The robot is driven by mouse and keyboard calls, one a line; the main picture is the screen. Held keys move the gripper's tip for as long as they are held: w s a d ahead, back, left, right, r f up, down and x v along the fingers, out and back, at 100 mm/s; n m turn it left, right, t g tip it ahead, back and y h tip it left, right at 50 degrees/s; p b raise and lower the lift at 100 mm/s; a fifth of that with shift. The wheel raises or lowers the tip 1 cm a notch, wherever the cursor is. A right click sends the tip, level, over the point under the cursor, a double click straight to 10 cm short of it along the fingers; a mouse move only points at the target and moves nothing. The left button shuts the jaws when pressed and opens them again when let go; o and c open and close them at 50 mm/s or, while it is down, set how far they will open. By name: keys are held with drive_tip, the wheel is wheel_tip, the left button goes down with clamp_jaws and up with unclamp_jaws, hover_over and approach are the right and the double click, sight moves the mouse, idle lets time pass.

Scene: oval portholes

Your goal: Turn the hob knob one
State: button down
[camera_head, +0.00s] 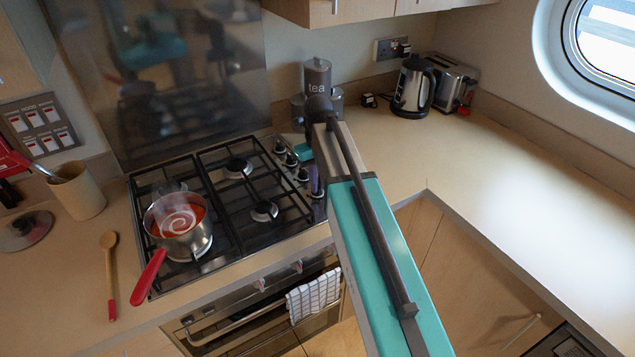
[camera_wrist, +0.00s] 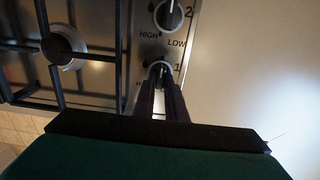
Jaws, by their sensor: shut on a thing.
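Knob one (camera_wrist: 161,66) is a round dark knob on a pale ring, beside the printed 1 on the hob's steel panel, in the wrist view. My gripper (camera_wrist: 162,84) is shut on it, with one dark finger on each side. The fingers hide the lower part of the knob and some printing, so I cannot tell its pointer's angle. In the head view my gripper (camera_head: 316,186) is at the front end of the knob row, and knob one is hidden there.
Knob two (camera_wrist: 168,15) is just beyond, with HIGH and LOW printed below it. A red-handled saucepan (camera_head: 177,222) of red food stands on the hob's front left burner. A tea canister (camera_head: 317,75) and kettle (camera_head: 413,88) stand behind. The right counter (camera_head: 500,160) is clear.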

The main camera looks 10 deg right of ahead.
idle(0.4)
drive_tip(key=c, duration=1.8)
unclamp_jaws()
drive_tip(key=shift+r, duration=0.15)
wheel_tip(320, 180, up, 14)
drive_tip(key=b, duration=0.3)
drive_tip(key=shift+f, duration=0.25)
drive_tip(key=shift+r, duration=0.1)
